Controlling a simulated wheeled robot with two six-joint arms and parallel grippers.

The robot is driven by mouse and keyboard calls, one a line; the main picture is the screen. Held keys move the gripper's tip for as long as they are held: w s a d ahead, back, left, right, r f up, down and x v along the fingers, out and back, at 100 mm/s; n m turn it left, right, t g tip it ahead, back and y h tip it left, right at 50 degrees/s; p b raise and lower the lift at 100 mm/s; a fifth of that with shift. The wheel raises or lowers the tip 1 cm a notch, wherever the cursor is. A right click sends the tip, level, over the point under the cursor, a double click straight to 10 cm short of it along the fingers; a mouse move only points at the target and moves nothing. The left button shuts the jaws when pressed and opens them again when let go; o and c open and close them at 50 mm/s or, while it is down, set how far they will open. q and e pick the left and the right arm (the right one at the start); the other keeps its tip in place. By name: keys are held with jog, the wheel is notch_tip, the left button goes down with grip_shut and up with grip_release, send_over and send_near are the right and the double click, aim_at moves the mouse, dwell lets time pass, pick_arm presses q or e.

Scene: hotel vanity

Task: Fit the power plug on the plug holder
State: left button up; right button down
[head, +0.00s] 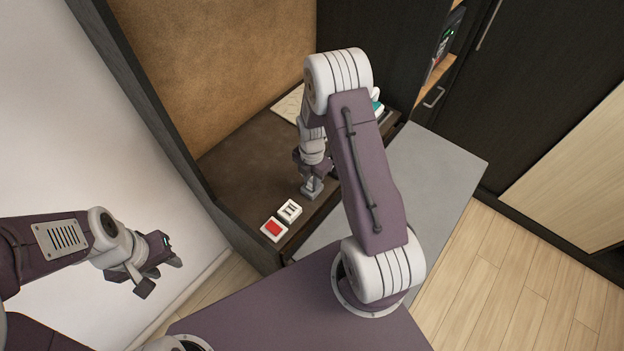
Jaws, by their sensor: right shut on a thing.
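My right gripper (312,189) points down low over the dark vanity top, near its front edge. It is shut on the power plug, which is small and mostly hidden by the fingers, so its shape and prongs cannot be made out. A small white block with two dark slots, which looks like the plug holder (289,210), sits on the vanity top just below and left of the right gripper. A small gap shows between them. My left gripper (160,274) is open and empty, off to the left in front of the white wall.
A white block with a red top (273,229) sits beside the slotted block at the near corner of the vanity top (238,187). A pale flat item (287,108) and a teal-and-white item (377,107) lie further back. A brown panel (215,70) rises behind.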

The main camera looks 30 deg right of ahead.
jog(key=shift+f, duration=0.3)
jog(key=c, duration=1.1)
grip_release()
jog(key=shift+c, duration=0.2)
jog(key=shift+r, duration=0.1)
notch_tip(320, 180, up, 9)
jog(key=shift+b, duration=0.75)
